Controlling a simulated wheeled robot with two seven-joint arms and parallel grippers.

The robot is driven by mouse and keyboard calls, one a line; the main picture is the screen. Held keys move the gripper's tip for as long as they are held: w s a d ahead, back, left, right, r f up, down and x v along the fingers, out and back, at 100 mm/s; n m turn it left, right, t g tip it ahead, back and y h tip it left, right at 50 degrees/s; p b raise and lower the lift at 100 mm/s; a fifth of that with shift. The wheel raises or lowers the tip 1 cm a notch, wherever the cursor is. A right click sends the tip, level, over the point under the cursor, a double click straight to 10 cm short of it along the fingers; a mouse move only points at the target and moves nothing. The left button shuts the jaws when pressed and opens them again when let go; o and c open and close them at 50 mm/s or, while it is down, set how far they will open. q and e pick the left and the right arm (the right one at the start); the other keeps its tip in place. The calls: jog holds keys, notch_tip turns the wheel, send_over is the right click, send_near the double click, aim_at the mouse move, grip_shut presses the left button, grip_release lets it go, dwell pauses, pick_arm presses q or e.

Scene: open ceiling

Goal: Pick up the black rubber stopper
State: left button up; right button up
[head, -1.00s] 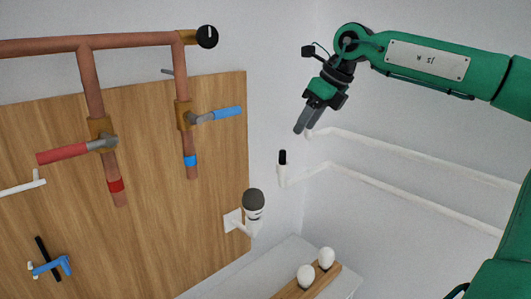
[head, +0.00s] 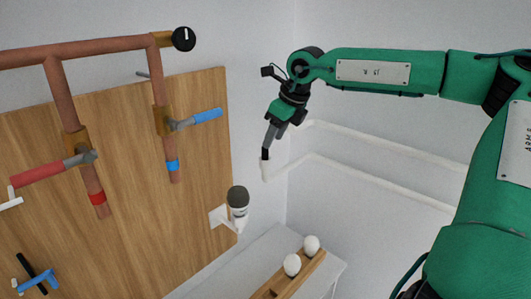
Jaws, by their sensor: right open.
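My left gripper is not in view.
White pipes (head: 375,152) run along the wall to the right. A wooden board (head: 120,160) carries copper pipes with a red valve handle (head: 36,174) and a blue one (head: 208,116).

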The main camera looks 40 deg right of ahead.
aim_at(265, 155)
jog(key=p+x, duration=0.2)
jog(key=x, duration=0.1)
jog(key=shift+w+p, duration=0.3)
jog(key=shift+w, duration=0.15)
jog(key=shift+w+a+f, duration=0.15)
jog(key=shift+f, duration=0.45)
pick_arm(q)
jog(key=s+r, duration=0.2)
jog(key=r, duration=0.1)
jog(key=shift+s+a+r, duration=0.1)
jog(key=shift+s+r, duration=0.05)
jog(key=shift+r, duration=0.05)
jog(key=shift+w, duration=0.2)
pick_arm(e)
jog(key=shift+c, duration=0.4)
grip_shut()
